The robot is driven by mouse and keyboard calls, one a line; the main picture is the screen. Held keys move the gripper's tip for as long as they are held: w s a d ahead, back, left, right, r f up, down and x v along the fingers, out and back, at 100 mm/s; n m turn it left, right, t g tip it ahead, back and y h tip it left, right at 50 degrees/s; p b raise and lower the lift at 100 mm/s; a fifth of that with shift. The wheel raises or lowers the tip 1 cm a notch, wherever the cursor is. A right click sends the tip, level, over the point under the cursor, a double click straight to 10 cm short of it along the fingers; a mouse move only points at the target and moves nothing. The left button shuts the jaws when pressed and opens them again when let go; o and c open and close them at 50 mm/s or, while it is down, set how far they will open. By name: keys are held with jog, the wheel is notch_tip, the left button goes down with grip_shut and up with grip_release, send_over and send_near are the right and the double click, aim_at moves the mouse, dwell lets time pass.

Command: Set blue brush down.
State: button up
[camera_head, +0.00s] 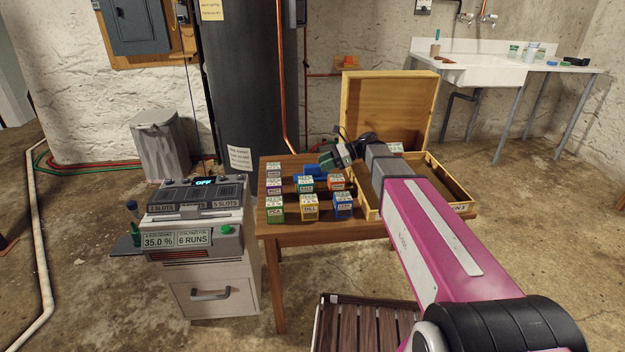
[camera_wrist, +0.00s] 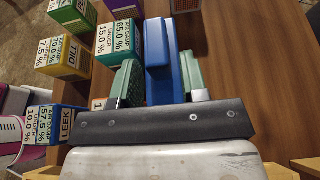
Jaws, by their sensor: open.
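The blue brush (camera_wrist: 159,45) is a long blue block between the two green fingers of my gripper (camera_wrist: 158,72) in the wrist view. The fingers stand apart, and a gap shows beside the brush, clearest on the right. The brush appears to rest on the wooden table (camera_wrist: 225,60); its near end is hidden behind the gripper body. In the head view my gripper (camera_head: 335,156) is over the back of the table (camera_head: 290,233), and a blue patch of the brush (camera_head: 313,169) shows just left of it.
An open wooden case (camera_head: 386,105) is at the right. Bare table lies right of the brush in the wrist view.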

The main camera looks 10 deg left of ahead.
aim_at(312, 165)
jog(key=x, duration=0.5)
jog(key=shift+s, duration=0.15)
grip_shut()
jog(key=shift+r, duration=0.1)
